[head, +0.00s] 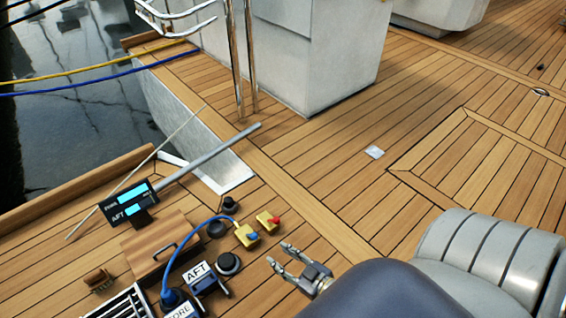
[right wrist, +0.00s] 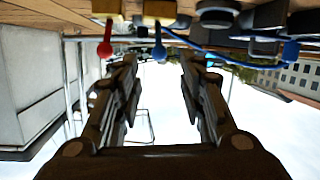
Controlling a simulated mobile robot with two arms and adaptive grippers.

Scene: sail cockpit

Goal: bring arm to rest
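My right gripper (head: 279,254) is low in the middle of the head view, its two fingers apart with nothing between them. In the right wrist view my right gripper (right wrist: 158,62) also shows open and empty. I cannot tell whether the gripper touches anything. My left gripper is not in view.
Boxes labelled AFT (head: 198,273) and FORE stand left of the gripper, with a blue cable (head: 187,240) and a display (head: 128,203). Open teak deck (head: 330,160) lies beyond, with a white cabinet (head: 310,60) behind.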

